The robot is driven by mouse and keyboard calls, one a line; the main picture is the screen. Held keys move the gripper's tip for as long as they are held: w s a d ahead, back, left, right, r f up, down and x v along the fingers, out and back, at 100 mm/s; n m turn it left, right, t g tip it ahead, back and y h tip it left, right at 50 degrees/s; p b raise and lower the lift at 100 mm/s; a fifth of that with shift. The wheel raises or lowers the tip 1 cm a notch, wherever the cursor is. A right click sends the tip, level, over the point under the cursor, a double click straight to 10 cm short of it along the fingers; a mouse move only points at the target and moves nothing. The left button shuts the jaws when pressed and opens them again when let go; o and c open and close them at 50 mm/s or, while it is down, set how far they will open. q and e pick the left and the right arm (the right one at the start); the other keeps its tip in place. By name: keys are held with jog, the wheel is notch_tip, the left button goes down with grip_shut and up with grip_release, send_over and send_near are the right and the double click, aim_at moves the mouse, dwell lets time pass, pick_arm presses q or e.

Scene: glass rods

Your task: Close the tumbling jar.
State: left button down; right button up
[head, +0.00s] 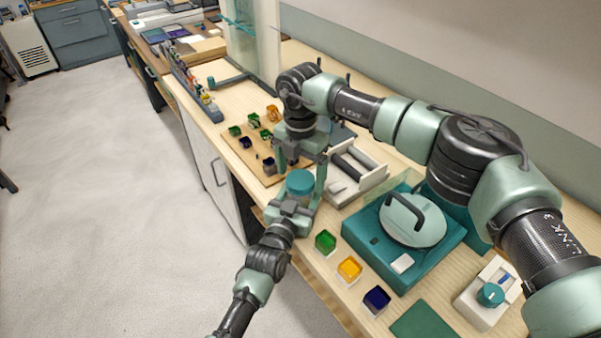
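The tumbling jar, a small cylinder with a teal top (300,183), is between the fingers of my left gripper (296,196), near the bench's front edge. The gripper appears shut around its side. My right gripper (300,160) points down just above and behind the jar, its fingers apart. I see nothing between them, though the wrist and overlapping fingers partly hide that space. I cannot tell whether the teal top is a separate lid or how it is seated.
A teal machine with a round handled lid (412,221) stands at right. Green (325,242), yellow (349,269) and dark blue (376,300) containers line the front edge. A white device with a teal knob (488,292) is far right. A wooden board (255,151) with small coloured pieces lies left.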

aim_at(300, 194)
notch_tip(300, 194, up, 12)
dwell(0.6)
pick_arm(q)
jog(key=shift+c, duration=1.3)
grip_release()
pick_arm(e)
jog(key=shift+a, duration=0.1)
jog(key=shift+f, duration=0.1)
pick_arm(q)
jog(key=v, duration=0.8)
jog(key=shift+w+a+f+b, duration=0.1)
jog(key=shift+b, duration=0.2)
pick_arm(e)
jog(key=shift+f, duration=0.25)
